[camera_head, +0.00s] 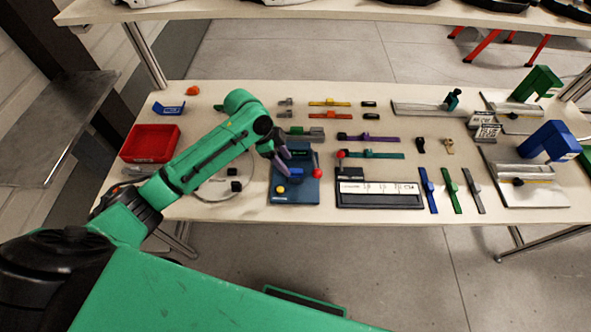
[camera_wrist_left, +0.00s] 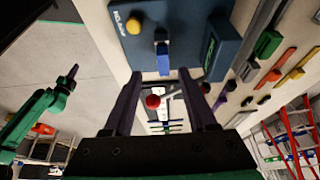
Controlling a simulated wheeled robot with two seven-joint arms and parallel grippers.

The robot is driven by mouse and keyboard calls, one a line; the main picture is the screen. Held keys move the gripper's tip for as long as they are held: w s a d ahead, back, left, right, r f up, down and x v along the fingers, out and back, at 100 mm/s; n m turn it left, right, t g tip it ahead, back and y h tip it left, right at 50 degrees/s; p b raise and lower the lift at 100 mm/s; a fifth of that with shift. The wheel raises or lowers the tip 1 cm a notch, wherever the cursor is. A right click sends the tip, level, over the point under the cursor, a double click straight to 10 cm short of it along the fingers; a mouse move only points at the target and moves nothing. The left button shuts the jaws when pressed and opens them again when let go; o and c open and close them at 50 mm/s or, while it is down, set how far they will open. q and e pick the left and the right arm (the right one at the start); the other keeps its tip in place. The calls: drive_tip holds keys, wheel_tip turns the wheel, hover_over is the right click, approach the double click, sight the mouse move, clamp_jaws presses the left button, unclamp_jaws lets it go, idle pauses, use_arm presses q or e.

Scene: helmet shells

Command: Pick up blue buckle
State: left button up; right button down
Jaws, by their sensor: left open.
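A small blue piece, which looks like the blue buckle (camera_head: 297,173), sits on a dark blue fixture (camera_head: 284,187). It also shows in the left wrist view (camera_wrist_left: 163,56), near the middle of the fixture (camera_wrist_left: 185,15). My left gripper (camera_head: 279,157) is over the fixture, close to the buckle and partly covering that area. In the left wrist view its two fingers (camera_wrist_left: 162,90) are spread apart, with nothing between them, and the buckle lies just beyond their tips. My right gripper (camera_wrist_left: 69,76) appears small at the left of that view, away from the table.
The fixture has a yellow button (camera_head: 279,189) and a red ball knob (camera_head: 317,172). A red bin (camera_head: 150,143) stands at the left. A white-topped black fixture (camera_head: 378,188) is to the right. Several straps, including a blue one (camera_head: 428,190), lie further right.

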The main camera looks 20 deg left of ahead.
sight(294, 170)
use_arm(q)
drive_tip(key=x, duration=0.2)
drive_tip(key=p+x, duration=0.1)
drive_tip(key=x, duration=0.2)
drive_tip(key=shift+w+d+f+p, duration=0.1)
drive_tip(key=shift+w+f+p, duration=0.25)
drive_tip(key=shift+f, duration=0.15)
clamp_jaws()
use_arm(e)
drive_tip(key=shift+w+a+r, duration=0.15)
drive_tip(key=shift+w+r, duration=0.4)
drive_tip(key=shift+r, duration=0.35)
